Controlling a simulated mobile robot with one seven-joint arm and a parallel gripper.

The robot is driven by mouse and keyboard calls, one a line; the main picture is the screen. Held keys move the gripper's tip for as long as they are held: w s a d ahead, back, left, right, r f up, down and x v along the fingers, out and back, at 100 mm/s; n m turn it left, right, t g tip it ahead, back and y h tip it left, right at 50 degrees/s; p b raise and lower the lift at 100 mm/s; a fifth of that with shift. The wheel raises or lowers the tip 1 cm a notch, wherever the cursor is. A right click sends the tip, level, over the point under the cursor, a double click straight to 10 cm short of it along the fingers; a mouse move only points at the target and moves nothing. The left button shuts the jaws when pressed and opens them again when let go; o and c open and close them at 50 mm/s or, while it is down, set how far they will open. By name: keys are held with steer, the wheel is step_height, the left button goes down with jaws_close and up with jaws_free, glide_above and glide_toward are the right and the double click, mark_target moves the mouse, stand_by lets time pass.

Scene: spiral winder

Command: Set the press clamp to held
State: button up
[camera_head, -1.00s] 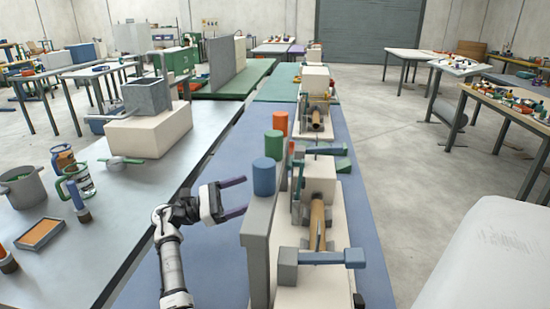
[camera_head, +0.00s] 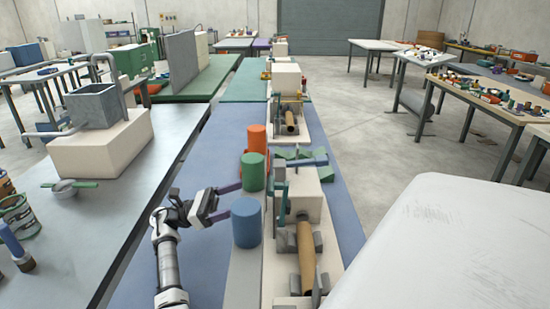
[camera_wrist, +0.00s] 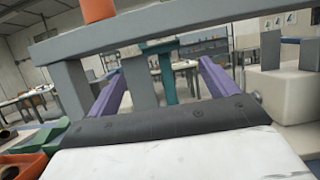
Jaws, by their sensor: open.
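The nearest winder station stands right of my arm in the head view, with a cream block (camera_head: 308,203), a brown roll (camera_head: 306,255), a blue bar (camera_head: 300,163) and an upright teal-green post (camera_head: 280,198). I cannot tell for certain which part is the press clamp. My gripper (camera_head: 227,201) is open and empty, left of the station, beside the blue cylinder (camera_head: 246,222) and green cylinder (camera_head: 252,171). In the wrist view, the purple fingers of my gripper (camera_wrist: 162,70) stand apart, with a teal post (camera_wrist: 170,75) showing between them, farther off. Contact is not visible.
A grey beam (camera_wrist: 190,26) crosses above the fingers in the wrist view, with an orange cylinder (camera_wrist: 98,9) on top. A grey workbench (camera_head: 120,205) lies left of my arm. A large white surface (camera_head: 440,250) fills the lower right.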

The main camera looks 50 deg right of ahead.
mark_target(278, 184)
steer(key=p+x, duration=0.4)
steer(key=x, duration=0.7)
steer(key=shift+s+r, duration=0.2)
steer(key=shift+s, duration=0.05)
steer(key=shift+s+d+r+p, duration=0.15)
steer(key=shift+s+d+p, duration=0.25)
steer(key=shift+s+d, duration=0.1)
steer(key=shift+c, duration=0.2)
